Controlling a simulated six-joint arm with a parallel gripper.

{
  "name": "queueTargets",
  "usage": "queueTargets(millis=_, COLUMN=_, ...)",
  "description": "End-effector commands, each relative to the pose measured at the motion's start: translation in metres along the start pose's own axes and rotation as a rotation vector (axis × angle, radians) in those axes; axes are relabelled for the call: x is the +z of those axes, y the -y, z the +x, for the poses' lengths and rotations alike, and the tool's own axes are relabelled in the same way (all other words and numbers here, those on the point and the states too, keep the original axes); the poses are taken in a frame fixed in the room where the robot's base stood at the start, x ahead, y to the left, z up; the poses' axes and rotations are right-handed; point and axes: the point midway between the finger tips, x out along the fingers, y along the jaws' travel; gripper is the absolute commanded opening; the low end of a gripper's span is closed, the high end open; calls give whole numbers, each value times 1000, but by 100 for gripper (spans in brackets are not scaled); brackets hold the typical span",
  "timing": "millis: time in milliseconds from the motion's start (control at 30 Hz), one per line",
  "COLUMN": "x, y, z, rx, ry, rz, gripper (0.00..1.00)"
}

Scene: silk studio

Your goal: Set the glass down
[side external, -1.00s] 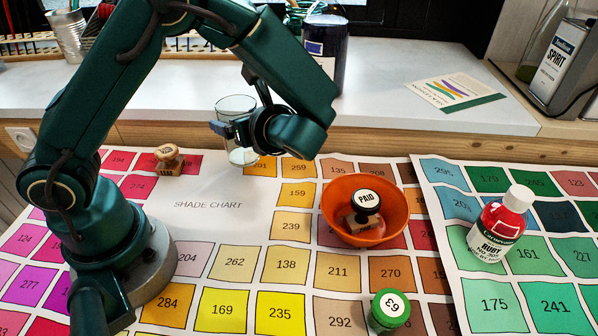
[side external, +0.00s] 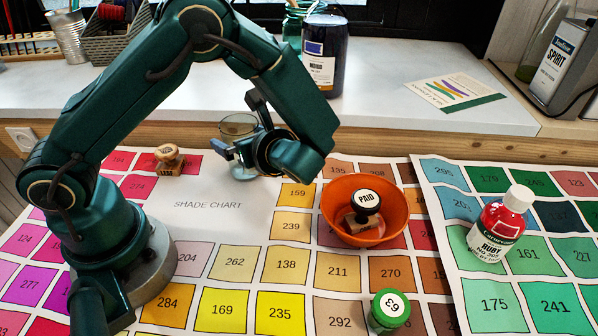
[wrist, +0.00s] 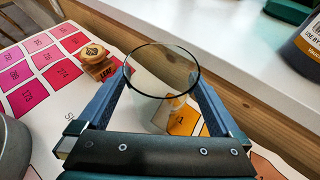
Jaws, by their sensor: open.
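The clear glass (side external: 236,129) is upright at the back of the shade chart, near the counter edge; its lower part is largely hidden by my gripper in the side view. My gripper (side external: 240,127) is open, with one finger on each side of the glass. In the wrist view the glass (wrist: 161,85) stands between the fingers of my gripper (wrist: 160,82), its round rim facing the camera. I cannot tell whether the fingers still touch its wall. Its base appears to be on the shade chart (side external: 205,225), though the contact is not clearly visible.
A wooden stamp (side external: 168,160) stands left of the glass. An orange bowl (side external: 343,215) holding a PAID stamp (side external: 365,201) is to the right. A red RUBY bottle (side external: 499,230) and green-capped pot (side external: 390,308) are farther away. The raised counter (side external: 400,115) runs behind.

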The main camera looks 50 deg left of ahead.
Motion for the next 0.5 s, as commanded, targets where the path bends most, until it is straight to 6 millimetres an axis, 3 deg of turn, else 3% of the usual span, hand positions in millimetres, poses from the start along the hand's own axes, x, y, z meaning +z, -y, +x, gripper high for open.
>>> queueTargets(millis=167, x=2, y=1, z=-13, rx=-4, ry=1, rz=-2, gripper=100)
queueTargets(millis=500, x=1, y=1, z=-84, rx=-6, ry=-1, rz=-3, gripper=100)
